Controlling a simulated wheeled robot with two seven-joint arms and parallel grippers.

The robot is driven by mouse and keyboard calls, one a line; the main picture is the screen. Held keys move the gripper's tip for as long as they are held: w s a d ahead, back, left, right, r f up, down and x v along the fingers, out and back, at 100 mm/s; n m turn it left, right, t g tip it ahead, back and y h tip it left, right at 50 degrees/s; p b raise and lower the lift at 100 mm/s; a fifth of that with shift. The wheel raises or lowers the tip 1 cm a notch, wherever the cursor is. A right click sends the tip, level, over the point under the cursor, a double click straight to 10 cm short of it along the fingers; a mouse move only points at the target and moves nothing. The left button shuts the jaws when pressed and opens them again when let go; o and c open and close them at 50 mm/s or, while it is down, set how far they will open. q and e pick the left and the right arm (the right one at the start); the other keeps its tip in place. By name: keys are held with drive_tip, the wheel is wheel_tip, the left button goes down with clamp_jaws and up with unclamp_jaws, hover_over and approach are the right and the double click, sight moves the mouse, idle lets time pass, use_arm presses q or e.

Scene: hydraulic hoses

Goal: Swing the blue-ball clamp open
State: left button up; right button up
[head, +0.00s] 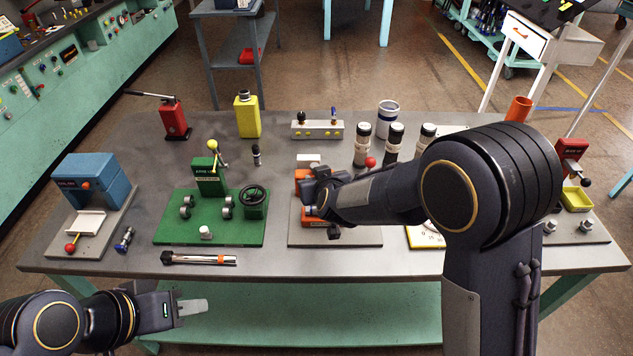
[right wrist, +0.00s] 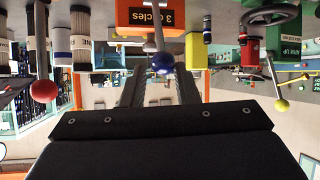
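The orange clamp device (head: 304,186) stands on a grey base plate (head: 362,236) in the middle of the bench, partly covered by my right arm. The right wrist view shows its orange block marked "3 cycles" (right wrist: 135,14), a metal lever and the blue ball (right wrist: 163,63) at the lever's end. The blue ball is hidden in the head view. My right gripper (head: 312,196) is at the device; in the wrist view its dark fingers (right wrist: 158,80) are apart, with the ball between or just beyond their tips. Contact cannot be told. My left gripper (head: 194,307) is before the bench's front edge, seen side-on.
A red ball lever (head: 370,162) rises beside my right forearm. A green fixture (head: 209,230) with a yellow ball lever stands left of the device. Cylindrical filters (head: 361,145) stand behind. A torque wrench (head: 198,259) lies near the front edge.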

drive_tip(key=shift+o, duration=1.4)
drive_tip(key=shift+w+f, duration=0.1)
drive_tip(key=shift+f, duration=0.05)
drive_tip(key=shift+s, duration=0.25)
drive_tip(key=v, duration=0.7)
drive_tip(key=shift+s+r, duration=0.2)
drive_tip(key=shift+d, duration=0.15)
